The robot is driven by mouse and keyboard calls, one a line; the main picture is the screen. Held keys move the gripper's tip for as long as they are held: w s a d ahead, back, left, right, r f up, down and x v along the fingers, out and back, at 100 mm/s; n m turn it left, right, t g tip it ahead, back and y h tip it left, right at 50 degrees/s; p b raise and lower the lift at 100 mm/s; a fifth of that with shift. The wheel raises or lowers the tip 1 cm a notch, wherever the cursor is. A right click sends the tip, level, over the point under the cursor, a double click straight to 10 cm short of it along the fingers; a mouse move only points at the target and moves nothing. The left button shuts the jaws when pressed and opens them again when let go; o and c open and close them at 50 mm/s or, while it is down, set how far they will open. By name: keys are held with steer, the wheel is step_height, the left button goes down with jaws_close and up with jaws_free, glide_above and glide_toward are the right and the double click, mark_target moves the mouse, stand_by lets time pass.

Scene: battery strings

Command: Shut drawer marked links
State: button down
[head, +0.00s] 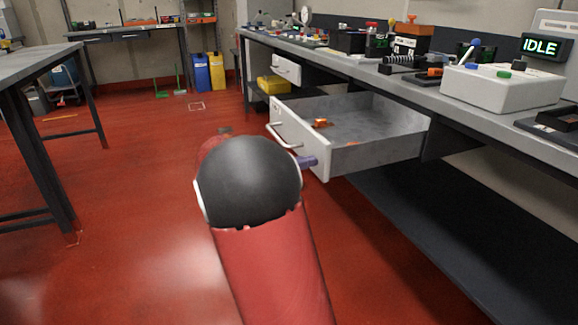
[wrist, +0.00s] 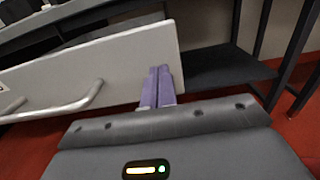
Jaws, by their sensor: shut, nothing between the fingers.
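A grey drawer (head: 362,158) hangs wide open under the long bench in the head view. Its pale front has a bar handle (head: 284,134), and an orange item (head: 320,123) lies inside. No marking on it can be read. In the wrist view the drawer front (wrist: 120,62) and its handle (wrist: 84,100) fill the left. My gripper (head: 309,162) is shut and empty, its purple fingers at the near end of the drawer front, away from the handle. The fingertips (wrist: 159,72) overlap the front's end in the wrist view; I cannot tell whether they touch it.
A second drawer (head: 287,69) with a handle sits farther along the bench. The bench top (head: 350,62) carries a white box (head: 500,88) and several tools. A dark lower shelf (head: 430,225) runs beneath. The red floor (head: 150,180) to the left is mostly clear, up to another table (head: 40,62).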

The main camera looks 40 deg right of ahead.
mark_target(405, 140)
steer(key=shift+d, duration=0.3)
steer(key=shift+s, duration=0.1)
steer(key=p+x, duration=0.3)
steer(key=x, duration=2.6)
steer(key=shift+s, duration=0.2)
steer(key=shift+d, duration=0.25)
steer(key=shift+s+d, duration=0.1)
steer(key=shift+d+r, duration=0.1)
steer(key=shift+r, duration=0.1)
